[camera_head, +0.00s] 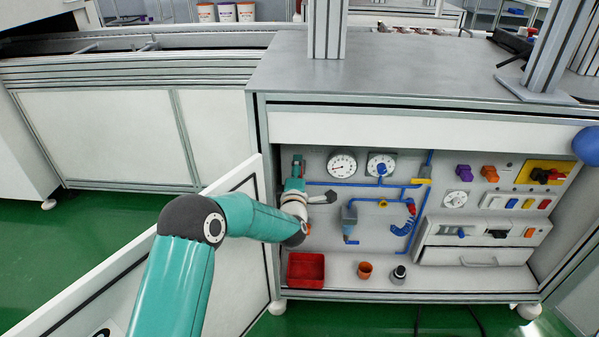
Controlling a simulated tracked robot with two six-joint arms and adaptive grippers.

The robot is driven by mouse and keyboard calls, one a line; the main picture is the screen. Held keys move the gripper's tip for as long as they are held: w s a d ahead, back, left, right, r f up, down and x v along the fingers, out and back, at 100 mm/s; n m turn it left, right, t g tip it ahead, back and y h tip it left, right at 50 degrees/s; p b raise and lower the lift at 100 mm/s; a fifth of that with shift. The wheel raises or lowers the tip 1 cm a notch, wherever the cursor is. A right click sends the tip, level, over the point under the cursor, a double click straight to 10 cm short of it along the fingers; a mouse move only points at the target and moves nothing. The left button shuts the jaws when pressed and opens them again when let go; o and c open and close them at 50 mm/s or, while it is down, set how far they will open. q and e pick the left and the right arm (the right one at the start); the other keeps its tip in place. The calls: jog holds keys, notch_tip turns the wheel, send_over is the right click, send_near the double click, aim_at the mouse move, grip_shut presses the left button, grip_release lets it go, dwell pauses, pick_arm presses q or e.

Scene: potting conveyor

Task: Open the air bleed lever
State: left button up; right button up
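The panel inside the open cabinet carries blue air pipes (385,201). A yellow lever (420,181) lies roughly level at the upper right of the piping. I cannot tell for sure which part is the air bleed lever. My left arm reaches into the cabinet's left side. Its small dark gripper (331,197) points right, in front of the panel, left of the pipes and well apart from the yellow lever. Its fingers are too small to read. My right gripper is not in view.
The cabinet door (262,235) stands open at the left, beside my arm. A red bin (306,270), an orange cup (365,270) and a dark container (399,273) stand on the cabinet floor. Gauges (342,165) sit above. A blue ball (587,144) shows at the right edge.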

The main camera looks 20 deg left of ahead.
pick_arm(q)
jog(key=o, duration=1)
jog(key=shift+a+f, duration=0.2)
jog(key=shift+o, duration=0.8)
jog(key=shift+d+r, duration=0.1)
jog(key=v, duration=1.2)
